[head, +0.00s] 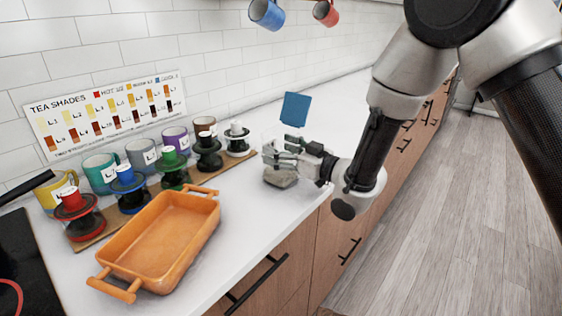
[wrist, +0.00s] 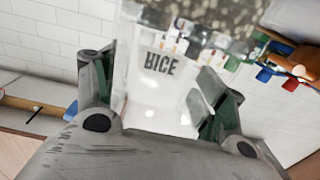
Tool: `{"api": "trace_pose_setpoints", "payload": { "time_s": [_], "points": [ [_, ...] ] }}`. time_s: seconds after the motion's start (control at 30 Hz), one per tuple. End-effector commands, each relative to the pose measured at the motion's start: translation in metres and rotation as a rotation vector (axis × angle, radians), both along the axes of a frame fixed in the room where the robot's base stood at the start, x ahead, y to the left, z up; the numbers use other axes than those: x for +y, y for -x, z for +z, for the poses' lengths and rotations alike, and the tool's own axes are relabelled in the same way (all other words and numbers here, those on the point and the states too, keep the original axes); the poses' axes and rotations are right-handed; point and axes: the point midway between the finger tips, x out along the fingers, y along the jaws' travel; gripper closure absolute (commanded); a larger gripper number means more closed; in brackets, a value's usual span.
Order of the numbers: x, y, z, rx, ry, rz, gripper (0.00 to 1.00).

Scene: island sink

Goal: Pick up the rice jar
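The rice jar (head: 281,179) is a clear container with speckled grey contents in its lower part, standing on the white counter near its front edge. In the wrist view the jar (wrist: 158,92) appears upside down, with the word RICE on its clear wall. My gripper (head: 279,152) is at the jar's upper part, coming from the right. In the wrist view my gripper (wrist: 160,85) has one finger on each side of the jar. The fingers look very close to the glass, but I cannot tell whether both touch it. The gripper partly hides the jar in the head view.
A blue square panel (head: 295,109) stands behind the jar. To the left are an orange baking dish (head: 158,243), several colored mugs (head: 142,155), and several dark stands with colored tops (head: 209,153) on a wooden board.

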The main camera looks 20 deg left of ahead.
Motion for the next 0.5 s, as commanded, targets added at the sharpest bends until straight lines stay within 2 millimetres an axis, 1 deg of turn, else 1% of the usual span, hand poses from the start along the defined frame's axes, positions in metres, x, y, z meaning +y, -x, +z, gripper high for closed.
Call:
{"api": "trace_pose_setpoints", "payload": {
  "time_s": [0.03,0.17,0.2,0.37,0.43,0.5],
  "points": [
    [0.0,0.0,0.0,0.0,0.0,0.0,0.49],
    [0.0,0.0,0.0,0.0,0.0,0.0,0.73],
    [0.0,0.0,0.001,-0.002,-0.002,0.0,0.74],
    [0.0,0.0,0.001,-0.002,-0.002,0.0,0.74],
    [0.0,0.0,0.005,-0.003,-0.003,0.0,0.74],
    [0.0,0.0,0.012,-0.004,-0.006,0.0,0.74]
  ]
}}
